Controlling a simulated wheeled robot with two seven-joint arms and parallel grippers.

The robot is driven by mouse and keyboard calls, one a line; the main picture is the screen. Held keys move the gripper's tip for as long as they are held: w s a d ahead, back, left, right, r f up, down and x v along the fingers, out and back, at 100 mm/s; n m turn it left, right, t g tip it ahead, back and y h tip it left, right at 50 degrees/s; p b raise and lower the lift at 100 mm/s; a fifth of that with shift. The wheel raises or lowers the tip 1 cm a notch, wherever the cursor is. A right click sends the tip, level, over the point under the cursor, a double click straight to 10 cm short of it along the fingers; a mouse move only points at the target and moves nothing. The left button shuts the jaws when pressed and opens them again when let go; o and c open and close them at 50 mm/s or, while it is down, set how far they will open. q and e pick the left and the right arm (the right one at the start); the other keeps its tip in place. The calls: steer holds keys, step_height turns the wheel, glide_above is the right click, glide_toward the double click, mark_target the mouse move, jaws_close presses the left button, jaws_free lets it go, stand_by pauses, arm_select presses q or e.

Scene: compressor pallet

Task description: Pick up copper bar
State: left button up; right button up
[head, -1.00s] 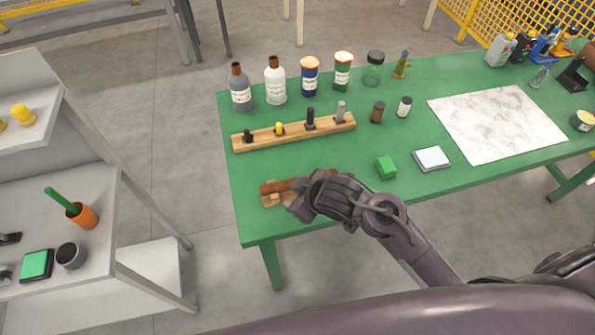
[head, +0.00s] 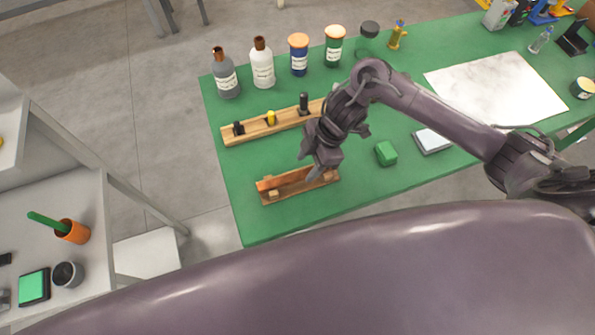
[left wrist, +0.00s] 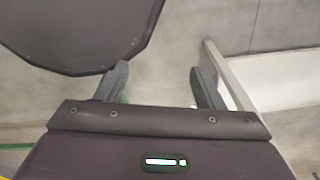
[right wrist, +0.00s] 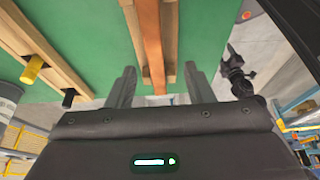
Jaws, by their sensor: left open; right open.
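The copper bar (head: 268,183) lies in a wooden holder (head: 290,194) near the green table's front left corner. My right gripper (head: 314,168) is at the right end of the holder, pointing down and partly covering it. In the right wrist view the copper bar (right wrist: 152,45) runs between the open, empty fingers of the right gripper (right wrist: 159,75), with wooden strips (right wrist: 131,30) on both sides. Contact cannot be told. My left gripper (left wrist: 160,85) is open and empty over the grey floor in the left wrist view; it is outside the head view.
A wooden rack (head: 260,127) with black and yellow pieces stands behind the holder, with bottles (head: 262,63) beyond. A green block (head: 386,153) and white pad (head: 433,141) sit to the right. A grey shelf (head: 85,215) stands left of the green table (head: 225,165).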

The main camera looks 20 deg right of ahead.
mark_target(298, 174)
steer(key=x, duration=0.2)
steer(key=p+x, duration=0.1)
steer(key=x, duration=0.1)
steer(key=shift+w, duration=0.35)
steer(key=shift+a+f, duration=0.15)
steer(key=shift+f, duration=0.45)
arm_select(q)
steer(key=shift+w+r, duration=0.1)
steer(key=shift+r, duration=0.55)
arm_select(e)
steer(key=shift+r, duration=0.1)
jaws_close()
